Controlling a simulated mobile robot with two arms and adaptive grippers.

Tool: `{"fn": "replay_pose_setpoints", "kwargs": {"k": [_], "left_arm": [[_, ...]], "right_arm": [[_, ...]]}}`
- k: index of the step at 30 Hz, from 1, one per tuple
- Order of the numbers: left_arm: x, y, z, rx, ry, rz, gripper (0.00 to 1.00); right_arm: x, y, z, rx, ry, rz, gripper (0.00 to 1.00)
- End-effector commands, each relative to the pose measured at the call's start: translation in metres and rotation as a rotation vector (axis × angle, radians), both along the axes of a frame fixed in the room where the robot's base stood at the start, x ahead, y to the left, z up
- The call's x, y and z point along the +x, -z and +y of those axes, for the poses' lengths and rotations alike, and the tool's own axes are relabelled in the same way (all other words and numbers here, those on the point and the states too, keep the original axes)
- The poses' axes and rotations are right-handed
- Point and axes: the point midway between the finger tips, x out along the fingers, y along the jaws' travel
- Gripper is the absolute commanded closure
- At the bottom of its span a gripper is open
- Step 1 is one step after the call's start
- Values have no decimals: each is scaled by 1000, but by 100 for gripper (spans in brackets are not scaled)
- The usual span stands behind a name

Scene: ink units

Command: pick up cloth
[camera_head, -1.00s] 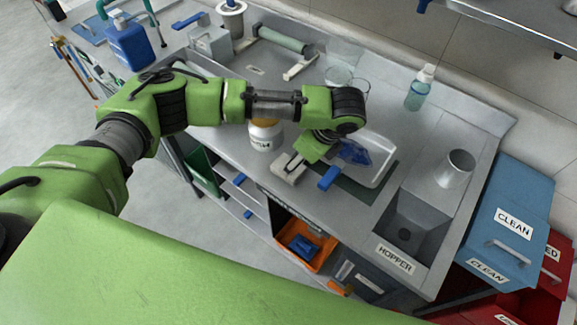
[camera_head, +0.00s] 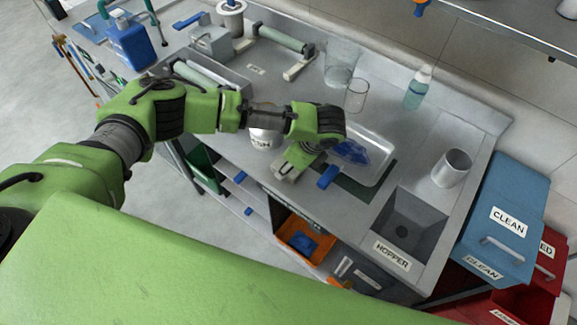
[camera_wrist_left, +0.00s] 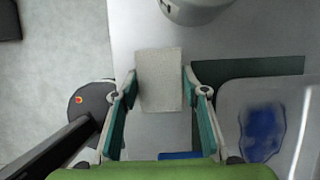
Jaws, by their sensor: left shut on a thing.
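A small pale beige cloth (camera_wrist_left: 160,75) lies flat at the counter's front edge, seen in the left wrist view. My left gripper (camera_wrist_left: 160,80) has its two fingertips at the cloth's left and right sides, shut on it. In the head view my left gripper (camera_head: 284,170) points down at the front edge and mostly hides the cloth. My right gripper is not in view.
The hopper sink (camera_head: 405,225) is further right. Glass beakers (camera_head: 356,95) stand behind.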

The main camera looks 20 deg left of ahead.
Motion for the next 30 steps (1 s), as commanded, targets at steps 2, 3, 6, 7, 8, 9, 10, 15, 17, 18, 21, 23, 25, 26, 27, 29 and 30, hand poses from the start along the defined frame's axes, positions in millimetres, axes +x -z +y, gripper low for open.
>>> {"fn": "replay_pose_setpoints", "kwargs": {"k": [2,3,6,7,8,9,10,15,17,18,21,23,25,26,27,29,30], "left_arm": [[0,0,0,0,0,0,77],[0,0,0,0,0,0,77],[0,-1,0,0,-1,0,77],[0,-2,0,0,-1,-1,77],[1,-3,0,-1,-1,-1,77],[1,-5,0,0,-2,-1,77],[1,-7,0,-1,-1,-2,77],[-2,-34,-5,-5,3,-3,77],[-10,-48,-13,-5,6,-2,77],[-16,-57,-19,-5,6,-3,77],[-31,-81,-33,-6,5,-4,77],[-41,-93,-43,-4,8,-2,77],[-55,-99,-56,-4,9,0,77],[-59,-104,-60,-2,7,-3,77],[-66,-108,-67,-3,7,-1,77],[-74,-116,-75,0,7,-4,77],[-79,-120,-79,-1,5,-4,77]], "right_arm": [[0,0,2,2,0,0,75],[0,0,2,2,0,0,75],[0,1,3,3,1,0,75],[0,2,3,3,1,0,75],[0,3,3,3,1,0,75],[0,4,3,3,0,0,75],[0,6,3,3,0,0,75],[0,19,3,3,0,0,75],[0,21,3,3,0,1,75],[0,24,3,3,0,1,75],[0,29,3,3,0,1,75],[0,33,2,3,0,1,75],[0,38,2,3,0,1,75],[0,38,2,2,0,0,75],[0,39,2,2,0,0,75],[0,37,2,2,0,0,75],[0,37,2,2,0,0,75]]}}
